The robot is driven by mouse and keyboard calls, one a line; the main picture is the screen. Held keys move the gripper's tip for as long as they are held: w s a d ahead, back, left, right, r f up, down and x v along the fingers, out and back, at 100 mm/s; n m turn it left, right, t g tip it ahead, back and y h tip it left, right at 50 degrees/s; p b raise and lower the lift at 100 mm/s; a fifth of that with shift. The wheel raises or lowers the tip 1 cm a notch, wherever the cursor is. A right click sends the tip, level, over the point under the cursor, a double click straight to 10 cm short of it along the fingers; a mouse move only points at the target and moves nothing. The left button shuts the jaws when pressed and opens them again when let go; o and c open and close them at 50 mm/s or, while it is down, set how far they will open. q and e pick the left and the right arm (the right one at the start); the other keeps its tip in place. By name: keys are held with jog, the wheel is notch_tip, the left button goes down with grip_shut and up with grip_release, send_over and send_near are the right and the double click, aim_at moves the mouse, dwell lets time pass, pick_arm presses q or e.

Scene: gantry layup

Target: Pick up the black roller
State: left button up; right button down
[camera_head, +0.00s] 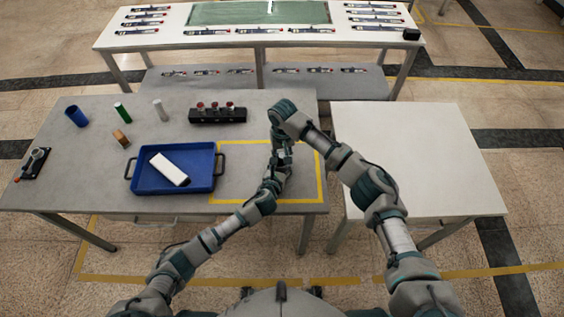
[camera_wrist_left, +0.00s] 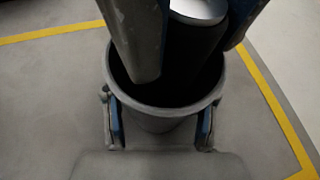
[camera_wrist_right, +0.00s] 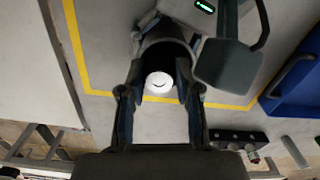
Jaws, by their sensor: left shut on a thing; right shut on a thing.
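My right gripper (camera_head: 281,154) reaches down over the near right of the grey table, and my left gripper (camera_head: 273,180) meets it from below. In the left wrist view, my left fingers (camera_wrist_left: 160,135) are shut on a grey hollow cylinder (camera_wrist_left: 165,116). The black roller (camera_wrist_left: 192,50), with a pale end, stands partly inside its opening, between my right fingers. In the right wrist view, the roller's white end (camera_wrist_right: 159,85) shows between my right fingers (camera_wrist_right: 160,95), which are shut on the roller. The head view hides both objects behind my grippers.
A black holder (camera_head: 218,117), blue cup (camera_head: 77,116), green cylinder (camera_head: 122,112), white cylinder (camera_head: 160,110) and brown block (camera_head: 121,139) stand farther off. The white table (camera_head: 410,150) at right is clear.

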pick_arm(q)
jog(key=shift+f, duration=0.1)
pick_arm(e)
notch_tip(320, 180, up, 18)
dwell(0.4)
pick_arm(q)
jog(key=o, duration=1.2)
jog(key=v, duration=1.2)
jog(key=shift+f, duration=0.1)
jog(key=shift+s, duration=0.1)
pick_arm(e)
jog(key=shift+f, duration=0.1)
